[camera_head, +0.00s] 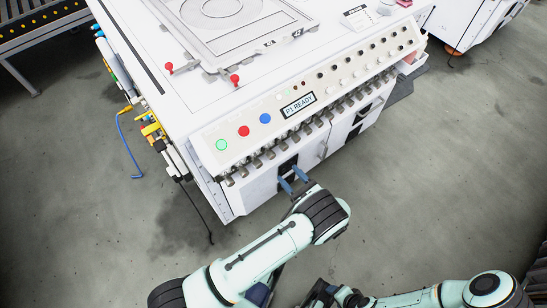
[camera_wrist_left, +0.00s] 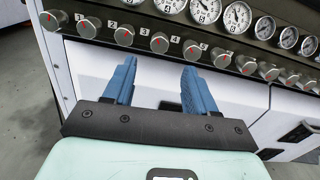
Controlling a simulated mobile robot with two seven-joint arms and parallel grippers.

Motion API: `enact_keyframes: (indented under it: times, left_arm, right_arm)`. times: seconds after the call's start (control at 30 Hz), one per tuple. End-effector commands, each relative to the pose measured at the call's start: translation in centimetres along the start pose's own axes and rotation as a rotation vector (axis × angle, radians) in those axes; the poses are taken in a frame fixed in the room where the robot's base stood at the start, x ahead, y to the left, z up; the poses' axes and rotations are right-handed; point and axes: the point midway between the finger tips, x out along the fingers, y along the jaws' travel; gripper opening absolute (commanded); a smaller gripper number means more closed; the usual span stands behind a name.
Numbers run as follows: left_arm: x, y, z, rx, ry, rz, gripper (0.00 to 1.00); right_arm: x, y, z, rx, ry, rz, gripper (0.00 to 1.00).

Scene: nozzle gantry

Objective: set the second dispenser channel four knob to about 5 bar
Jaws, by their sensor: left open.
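A row of round silver knobs with red pointer marks runs along a dark panel in the left wrist view. Small number labels stand between them. The knob that I take for number four (camera_wrist_left: 159,43) has label 4 at its upper right; its pointer leans up and left. My left gripper (camera_head: 292,180) is at the machine's front, below the knob row. In the left wrist view its blue fingers (camera_wrist_left: 160,75) are spread and empty, with that knob beyond the gap; contact does not show. My right arm lies at the bottom right; its gripper's fingers cannot be made out.
Round white gauges (camera_wrist_left: 237,18) sit above the knobs. Neighbouring knobs (camera_wrist_left: 192,49) are close by. The white machine (camera_head: 165,95) has a sloped panel with coloured buttons and a display (camera_head: 299,105) reading "P1 READY". A blue hose (camera_head: 128,150) hangs at its left. Floor in front is clear.

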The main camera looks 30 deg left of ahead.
Motion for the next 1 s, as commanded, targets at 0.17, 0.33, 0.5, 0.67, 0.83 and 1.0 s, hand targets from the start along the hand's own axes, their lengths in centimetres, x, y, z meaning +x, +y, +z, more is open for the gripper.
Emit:
enact_keyframes:
  times: [0.17, 0.33, 0.5, 0.67, 0.83, 1.0]
  left_arm:
    - [4.2, 0.2, 0.0, 0.001, -0.001, 0.006, 0.56]
    - [7.1, 0.1, -0.1, 0.001, -0.001, 0.004, 0.56]
    - [8.8, 0.1, -0.1, 0.001, 0.001, 0.002, 0.56]
    - [9.3, 0.1, -0.1, 0.001, 0.001, 0.002, 0.56]
    - [9.3, 0.1, -0.1, 0.001, 0.001, 0.001, 0.56]
    - [9.3, 0.1, -0.1, 0.001, 0.001, 0.001, 0.14]
  right_arm:
    - [0.2, 0.1, -0.3, 0.000, 0.007, 0.000, 0.56]
    - [0.4, 0.1, -0.6, 0.001, 0.015, 0.001, 0.56]
    - [0.6, 0.2, -0.8, 0.002, 0.022, 0.001, 0.56]
    - [0.6, 0.2, -0.8, 0.002, 0.023, 0.001, 0.56]
    - [0.6, 0.2, -0.8, 0.002, 0.024, 0.001, 0.56]
    - [0.6, 0.2, -0.8, 0.002, 0.023, 0.001, 0.56]
